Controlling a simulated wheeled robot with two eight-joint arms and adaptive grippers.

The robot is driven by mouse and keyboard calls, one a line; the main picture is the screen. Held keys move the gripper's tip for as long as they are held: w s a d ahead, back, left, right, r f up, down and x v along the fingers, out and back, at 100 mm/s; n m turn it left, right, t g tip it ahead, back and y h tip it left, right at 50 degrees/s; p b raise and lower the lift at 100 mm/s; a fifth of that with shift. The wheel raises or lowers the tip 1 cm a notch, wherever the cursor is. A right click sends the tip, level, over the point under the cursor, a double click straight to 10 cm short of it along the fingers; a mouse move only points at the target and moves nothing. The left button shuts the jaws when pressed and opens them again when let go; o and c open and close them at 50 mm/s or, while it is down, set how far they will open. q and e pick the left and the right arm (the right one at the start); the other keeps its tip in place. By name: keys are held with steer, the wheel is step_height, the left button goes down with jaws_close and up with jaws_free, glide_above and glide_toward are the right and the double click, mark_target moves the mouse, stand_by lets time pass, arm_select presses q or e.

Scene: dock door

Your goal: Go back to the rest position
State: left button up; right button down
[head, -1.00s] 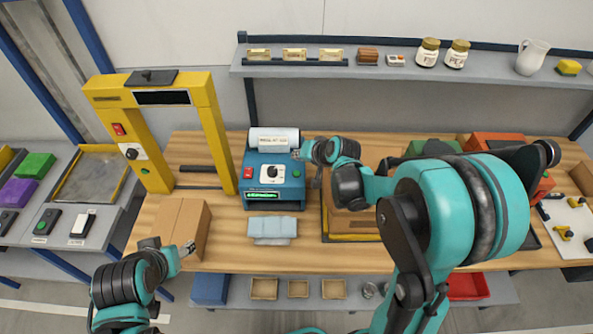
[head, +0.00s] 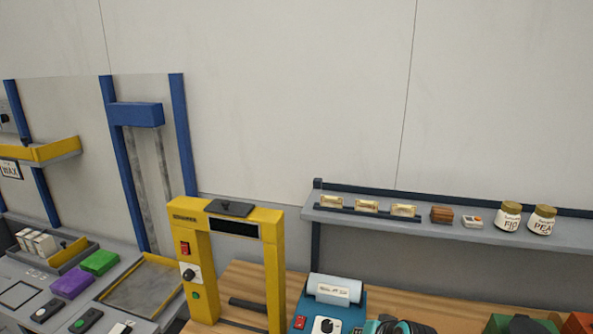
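My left gripper is out of the head view. A small teal and black part of my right arm's end (head: 393,325) shows at the bottom edge, just right of the blue machine (head: 350,310). The fingers of my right gripper cannot be made out, so whether it is open or shut does not show. The blue machine has a pale roll on top, a red switch and a dial; its lower part is cut off.
A yellow frame (head: 273,262) stands on the wooden bench (head: 240,275). A shelf (head: 430,228) with jars (head: 508,217) and small blocks runs along the wall at right. A grey side bench at left holds green (head: 100,262) and purple (head: 72,283) blocks.

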steer(key=s+f+n+b, duration=0.1)
steer(key=s+f+b, duration=0.2)
steer(key=s, duration=0.3)
steer(key=s+f+n+h+b, duration=0.1)
steer(key=s+f+b, duration=0.1)
steer(key=s, duration=0.4)
steer(key=s+f+n+g+h+b, duration=0.1)
steer(key=s+f+b, duration=0.2)
steer(key=s, duration=0.3)
steer(key=shift+s+d+f+n+b, duration=0.25)
steer(key=shift+d+f+n+b, duration=0.05)
steer(key=shift+d+b, duration=0.15)
stand_by(1.1)
